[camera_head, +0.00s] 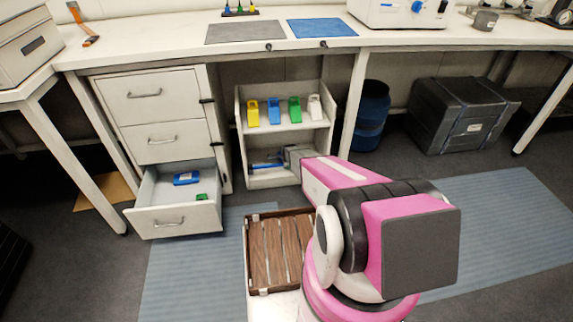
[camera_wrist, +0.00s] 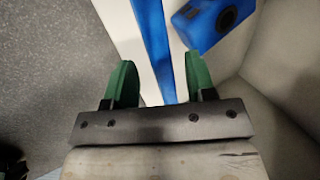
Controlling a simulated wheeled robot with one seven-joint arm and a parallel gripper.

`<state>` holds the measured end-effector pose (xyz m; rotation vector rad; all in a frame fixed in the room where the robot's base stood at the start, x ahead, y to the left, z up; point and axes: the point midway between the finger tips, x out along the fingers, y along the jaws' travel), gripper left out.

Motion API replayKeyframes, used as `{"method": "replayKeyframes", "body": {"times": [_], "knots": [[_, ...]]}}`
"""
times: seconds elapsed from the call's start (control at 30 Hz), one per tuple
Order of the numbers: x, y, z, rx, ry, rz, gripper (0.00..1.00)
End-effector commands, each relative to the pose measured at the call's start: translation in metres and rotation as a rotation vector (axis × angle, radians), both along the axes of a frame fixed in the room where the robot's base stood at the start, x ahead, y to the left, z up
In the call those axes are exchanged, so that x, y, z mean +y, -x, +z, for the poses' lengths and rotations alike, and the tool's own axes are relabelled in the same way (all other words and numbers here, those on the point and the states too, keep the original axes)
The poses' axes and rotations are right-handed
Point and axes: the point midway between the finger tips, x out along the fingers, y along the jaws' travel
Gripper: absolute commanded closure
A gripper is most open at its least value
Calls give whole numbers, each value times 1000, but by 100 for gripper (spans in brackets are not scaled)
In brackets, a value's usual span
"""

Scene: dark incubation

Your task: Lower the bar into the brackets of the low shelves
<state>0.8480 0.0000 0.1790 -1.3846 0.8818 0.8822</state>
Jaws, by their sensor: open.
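The low shelves (camera_head: 240,130) are a white unit under the counter. A blue bar (camera_head: 264,165) shows at the front of their bottom level, left of my gripper (camera_head: 287,155). In the wrist view the blue bar (camera_wrist: 155,40) runs between the two green fingers of my gripper (camera_wrist: 160,75). The fingers are open, with gaps to the bar. A blue block with a dark round hole (camera_wrist: 205,22), possibly a bracket, stands beside the bar's right side. Whether the bar sits in its brackets cannot be told. My arm hides the right part of the bottom level.
Yellow (camera_head: 253,113), blue (camera_head: 274,111), green (camera_head: 295,110) and white (camera_head: 315,107) holders stand on the shelf above. An open drawer (camera_head: 175,220) juts out at the left. A dark blue drum (camera_head: 372,115) and a black case (camera_head: 460,115) stand at the right.

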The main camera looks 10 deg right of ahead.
Motion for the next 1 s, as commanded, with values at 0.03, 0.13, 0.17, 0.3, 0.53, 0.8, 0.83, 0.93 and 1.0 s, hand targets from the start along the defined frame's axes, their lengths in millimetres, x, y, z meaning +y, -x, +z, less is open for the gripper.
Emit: {"method": "replayKeyframes", "body": {"times": [0.03, 0.13, 0.17, 0.3, 0.53, 0.8, 0.83, 0.93, 1.0], "knots": [[0, 1, 1, 0, 0, 0, 50], [0, 3, 6, 0, 0, 0, 50], [0, 4, 8, 0, 0, 0, 50], [0, 12, 24, -1, 0, 0, 50], [0, 31, 62, -2, 0, 0, 50], [0, 46, 96, -1, 0, 0, 50], [0, 46, 97, -1, 0, 0, 50], [0, 46, 98, 0, 0, 0, 50], [0, 46, 98, 0, 0, 0, 50]]}}
